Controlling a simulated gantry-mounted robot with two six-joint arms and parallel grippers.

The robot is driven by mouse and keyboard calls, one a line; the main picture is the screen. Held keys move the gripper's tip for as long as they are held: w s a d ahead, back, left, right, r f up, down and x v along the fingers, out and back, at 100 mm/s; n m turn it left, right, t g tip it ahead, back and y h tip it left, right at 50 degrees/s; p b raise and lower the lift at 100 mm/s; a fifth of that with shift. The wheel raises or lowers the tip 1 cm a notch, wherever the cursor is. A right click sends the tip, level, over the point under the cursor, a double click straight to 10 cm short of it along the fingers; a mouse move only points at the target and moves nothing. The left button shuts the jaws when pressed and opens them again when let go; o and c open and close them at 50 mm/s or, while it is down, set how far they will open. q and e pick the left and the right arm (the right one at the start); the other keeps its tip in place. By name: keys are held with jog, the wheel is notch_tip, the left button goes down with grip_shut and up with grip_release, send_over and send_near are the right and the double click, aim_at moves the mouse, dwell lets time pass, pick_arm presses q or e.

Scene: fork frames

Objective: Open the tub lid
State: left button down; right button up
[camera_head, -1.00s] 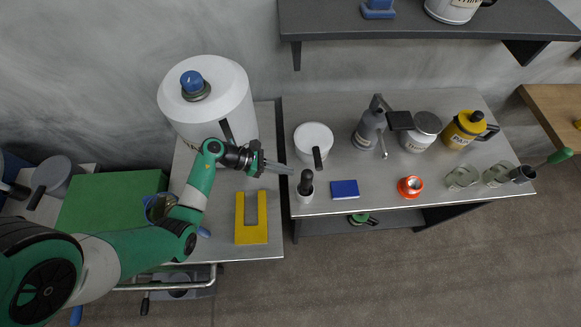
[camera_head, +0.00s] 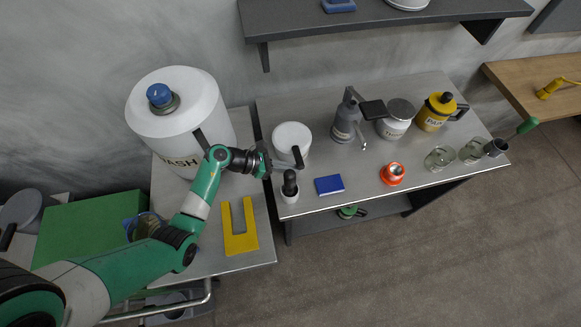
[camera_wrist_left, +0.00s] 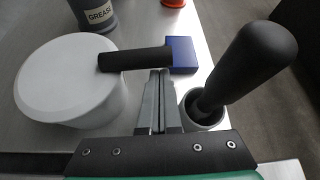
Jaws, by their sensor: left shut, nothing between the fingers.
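A white round tub (camera_head: 291,138) with a flat white lid stands on the metal bench; I take it for the task's tub. A black handle (camera_head: 297,156) sticks out from its edge toward the front. In the left wrist view the tub (camera_wrist_left: 70,80) is at the left, with its lid on, and the black handle (camera_wrist_left: 135,59) reaches to the right. My left gripper (camera_head: 284,168) is shut and empty, just in front of the tub. In the left wrist view its fingertips (camera_wrist_left: 160,75) point at the handle, near its underside; I cannot tell whether they touch.
A white cup with a black-handled tool (camera_head: 289,187) stands close to the gripper, with a blue block (camera_head: 329,185) beside it. A large white tank (camera_head: 185,110) stands left. A yellow U-shaped piece (camera_head: 240,238) lies below the arm. A grease container (camera_wrist_left: 95,15) stands beyond.

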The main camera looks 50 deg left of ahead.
pick_arm(q)
jog(key=shift+w+a+r+n+h+p, duration=0.1)
jog(key=shift+r+n+h+p, duration=0.15)
jog(key=shift+r+p, duration=0.55)
jog(key=shift+a+r+n+h+p, duration=0.1)
jog(key=shift+r+n+h+p, duration=0.15)
jog(key=shift+r+p, duration=0.5)
notch_tip(320, 180, up, 6)
jog(key=p, duration=0.5)
send_over(297, 163)
jog(key=a, duration=0.3)
jog(key=shift+a, duration=0.15)
